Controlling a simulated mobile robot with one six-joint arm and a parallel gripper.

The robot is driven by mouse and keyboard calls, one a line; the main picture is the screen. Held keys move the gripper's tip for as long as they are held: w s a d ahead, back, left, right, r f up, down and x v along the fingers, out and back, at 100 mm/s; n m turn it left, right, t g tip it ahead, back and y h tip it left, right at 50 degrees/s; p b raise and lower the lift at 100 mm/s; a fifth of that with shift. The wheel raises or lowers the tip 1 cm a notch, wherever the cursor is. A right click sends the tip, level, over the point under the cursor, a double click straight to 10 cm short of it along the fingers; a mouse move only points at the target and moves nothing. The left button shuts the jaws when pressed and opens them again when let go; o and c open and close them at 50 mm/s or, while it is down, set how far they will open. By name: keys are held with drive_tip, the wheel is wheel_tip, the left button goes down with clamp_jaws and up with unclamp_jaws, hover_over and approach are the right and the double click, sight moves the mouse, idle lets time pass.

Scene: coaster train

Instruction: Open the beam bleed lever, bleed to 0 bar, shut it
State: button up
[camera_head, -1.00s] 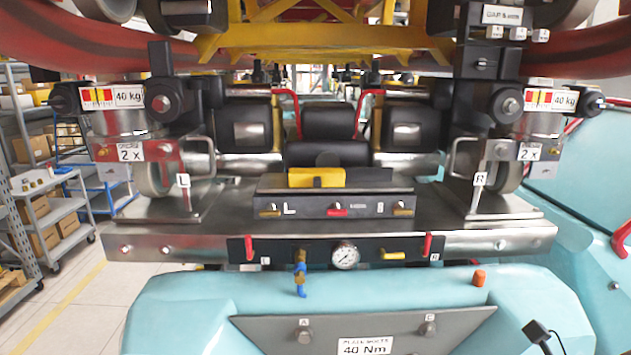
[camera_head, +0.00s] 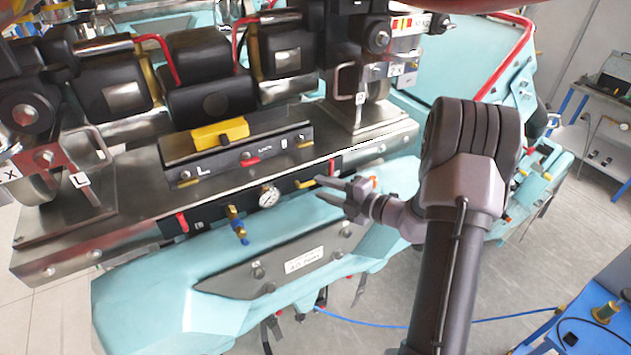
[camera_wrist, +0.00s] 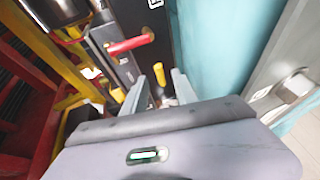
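The beam panel (camera_head: 288,192) carries a round pressure gauge (camera_head: 269,196) with a white dial; its reading is too small to tell. The yellow bleed lever (camera_head: 307,183) is just right of the gauge and appears to lie sideways along the panel. My gripper (camera_head: 325,189) is right beside the lever's right end, with its two fingers apart. In the wrist view, the fingers of my gripper (camera_wrist: 160,88) are spread and empty. A yellow lever tip (camera_wrist: 158,73) shows in line with the gap between them. I cannot tell whether they touch.
A red lever (camera_head: 182,222) is at the panel's left, and a red handle (camera_wrist: 130,44) is close by in the wrist view. A brass fitting with a blue handle (camera_head: 237,224) hangs left of the gauge. The teal housing (camera_head: 200,310) lies below.

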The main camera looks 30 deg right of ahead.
sight(312, 184)
drive_tip(key=shift+x, duration=1)
drive_tip(key=shift+w+a+f, duration=0.1)
drive_tip(key=shift+w+a, duration=0.15)
drive_tip(key=shift+w, duration=0.2)
drive_tip(key=shift+s+d, duration=0.1)
clamp_jaws()
